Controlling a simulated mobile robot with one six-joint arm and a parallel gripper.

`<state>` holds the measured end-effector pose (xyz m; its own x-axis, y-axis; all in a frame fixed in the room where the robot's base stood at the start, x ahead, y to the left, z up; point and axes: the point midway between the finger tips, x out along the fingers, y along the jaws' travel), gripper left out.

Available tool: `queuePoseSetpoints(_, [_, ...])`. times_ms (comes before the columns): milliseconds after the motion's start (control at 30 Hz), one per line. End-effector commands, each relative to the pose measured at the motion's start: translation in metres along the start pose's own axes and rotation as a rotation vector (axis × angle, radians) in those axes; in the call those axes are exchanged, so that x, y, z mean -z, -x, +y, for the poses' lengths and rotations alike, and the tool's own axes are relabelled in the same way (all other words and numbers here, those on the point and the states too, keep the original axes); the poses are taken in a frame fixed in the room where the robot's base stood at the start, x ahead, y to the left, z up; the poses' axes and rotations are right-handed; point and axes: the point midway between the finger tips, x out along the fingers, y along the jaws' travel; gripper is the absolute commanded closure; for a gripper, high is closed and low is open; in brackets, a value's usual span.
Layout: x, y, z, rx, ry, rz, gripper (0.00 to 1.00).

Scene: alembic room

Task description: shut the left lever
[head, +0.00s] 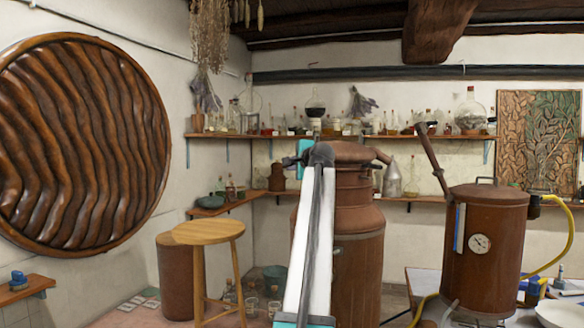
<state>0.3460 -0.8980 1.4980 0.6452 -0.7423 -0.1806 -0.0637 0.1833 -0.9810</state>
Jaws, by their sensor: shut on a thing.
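My arm rises from the bottom middle of the head view, and its dark joint and turquoise part stand in front of the copper still (345,250). I cannot make out my gripper's jaws; the far end of the arm is hidden or too small to tell. I cannot pick out the left lever with certainty. A second copper boiler (485,255) with a dial (480,243) stands at the right. A dark fitting (534,207) on its side joins a yellow hose (572,235).
A wooden stool (208,232) and a brown drum (176,280) stand left of my arm. A small shelf (28,290) at far left holds a blue object (18,280). Wall shelves with bottles run along the back. A table (425,280) stands at the right.

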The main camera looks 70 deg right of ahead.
Motion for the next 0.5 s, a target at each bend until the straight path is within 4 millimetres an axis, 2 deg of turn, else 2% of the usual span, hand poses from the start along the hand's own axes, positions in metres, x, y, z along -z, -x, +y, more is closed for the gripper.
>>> queuePoseSetpoints(33, [0.0017,0.0000,-0.0048,0.007,0.001,-0.020,1.00])
queuePoseSetpoints(500, [-0.0007,0.0068,-0.0067,-0.012,0.044,-0.260,1.00])
